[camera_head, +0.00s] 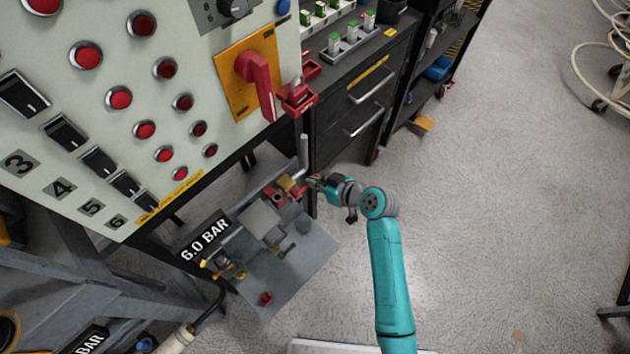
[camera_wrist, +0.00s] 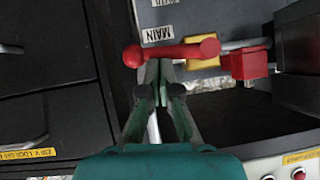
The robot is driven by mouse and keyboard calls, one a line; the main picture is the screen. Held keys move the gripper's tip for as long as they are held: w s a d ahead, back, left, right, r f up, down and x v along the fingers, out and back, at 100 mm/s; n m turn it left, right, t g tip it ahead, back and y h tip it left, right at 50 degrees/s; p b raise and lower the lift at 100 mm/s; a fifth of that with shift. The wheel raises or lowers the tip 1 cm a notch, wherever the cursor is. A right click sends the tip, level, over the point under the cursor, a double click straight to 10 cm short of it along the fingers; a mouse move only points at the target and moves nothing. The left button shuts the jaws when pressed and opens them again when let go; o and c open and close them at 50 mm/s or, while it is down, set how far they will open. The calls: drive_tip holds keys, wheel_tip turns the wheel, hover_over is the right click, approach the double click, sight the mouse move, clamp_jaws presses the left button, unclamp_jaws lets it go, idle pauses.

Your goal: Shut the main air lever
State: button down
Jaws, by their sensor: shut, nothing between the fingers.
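In the head view the yellow valve body (camera_head: 285,184) shows small on the grey panel. My gripper (camera_wrist: 160,66) is shut and empty, its fingertips right at the lever's left part. I cannot tell whether they touch it. In the head view my gripper (camera_head: 315,182) is just right of the valve.
A red block (camera_wrist: 248,64) sits on the grey pipe right of the valve. The control cabinet (camera_head: 120,65) with a red rotary handle (camera_head: 256,80) stands at upper left. A black drawer cabinet (camera_head: 340,125) is behind.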

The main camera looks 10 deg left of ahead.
wheel_tip(320, 180, down, 8)
drive_tip(key=s+a+m+g+y, duration=0.1)
drive_tip(key=s+m+g+y, duration=0.1)
drive_tip(key=m+g+y, duration=0.3)
drive_tip(key=m+y, duration=0.2)
drive_tip(key=m, duration=0.2)
drive_tip(key=shift+a+r+m+y, duration=0.2)
drive_tip(key=shift+m+y, duration=0.1)
drive_tip(key=shift+y, duration=0.1)
drive_tip(key=shift+a+f, duration=0.1)
idle(0.6)
